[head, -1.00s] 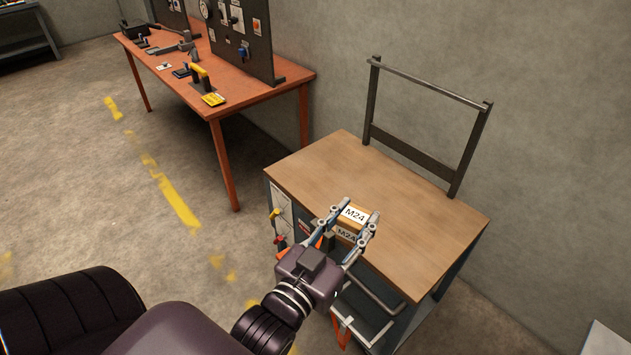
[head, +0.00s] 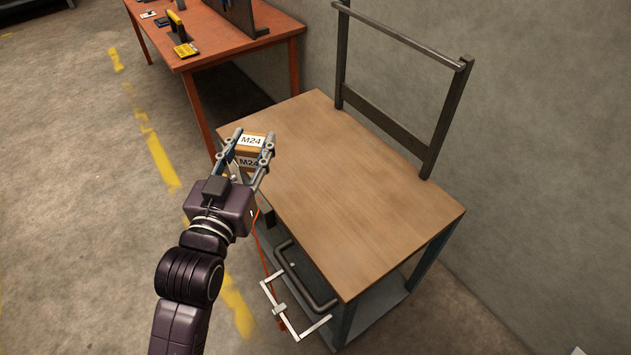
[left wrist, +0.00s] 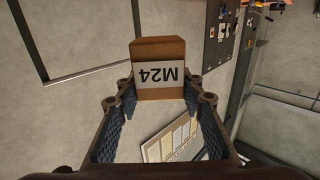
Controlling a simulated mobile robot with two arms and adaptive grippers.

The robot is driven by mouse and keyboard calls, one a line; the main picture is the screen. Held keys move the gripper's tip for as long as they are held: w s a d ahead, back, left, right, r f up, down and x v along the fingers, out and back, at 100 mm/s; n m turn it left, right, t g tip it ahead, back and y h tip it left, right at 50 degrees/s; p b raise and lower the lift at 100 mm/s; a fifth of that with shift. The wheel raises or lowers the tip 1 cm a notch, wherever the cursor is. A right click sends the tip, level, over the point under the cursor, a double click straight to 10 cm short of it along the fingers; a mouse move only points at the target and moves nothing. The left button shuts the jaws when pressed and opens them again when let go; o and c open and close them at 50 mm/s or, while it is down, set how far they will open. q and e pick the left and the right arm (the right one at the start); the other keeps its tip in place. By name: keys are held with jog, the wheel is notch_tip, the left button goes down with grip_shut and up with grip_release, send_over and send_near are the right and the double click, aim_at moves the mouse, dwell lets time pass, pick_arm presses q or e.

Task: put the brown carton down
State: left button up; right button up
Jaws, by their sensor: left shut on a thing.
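The brown carton (head: 249,150) is a small box with white labels reading M24. My left gripper (head: 251,147) is shut on it, with one finger on each side. The carton appears over the left edge of the wooden-topped workbench (head: 345,190); whether it touches the top I cannot tell. In the left wrist view the carton (left wrist: 160,70) sits between the fingertips, its label upside down. My right gripper is in neither view.
The bench top is bare and clear. A dark metal frame (head: 395,120) rises along its back edge. Handles (head: 305,280) and a lower shelf are at its front. An orange table (head: 270,30) with tools stands behind to the left.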

pick_arm(q)
jog(key=w+d+f+m+g+h+b, duration=0.3)
jog(key=w+d+h+b, duration=0.4)
jog(key=d+b, duration=0.6)
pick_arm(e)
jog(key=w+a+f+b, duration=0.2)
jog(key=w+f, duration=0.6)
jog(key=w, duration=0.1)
pick_arm(q)
jog(key=m+y+b, duration=0.1)
jog(key=b, duration=0.2)
send_over(321, 202)
notch_tip(321, 202, down, 9)
jog(key=shift+t, duration=0.3)
notch_tip(321, 202, down, 7)
jog(key=shift+b, duration=0.65)
jog(key=shift+f+b, duration=0.5)
jog(key=shift+f, duration=1.45)
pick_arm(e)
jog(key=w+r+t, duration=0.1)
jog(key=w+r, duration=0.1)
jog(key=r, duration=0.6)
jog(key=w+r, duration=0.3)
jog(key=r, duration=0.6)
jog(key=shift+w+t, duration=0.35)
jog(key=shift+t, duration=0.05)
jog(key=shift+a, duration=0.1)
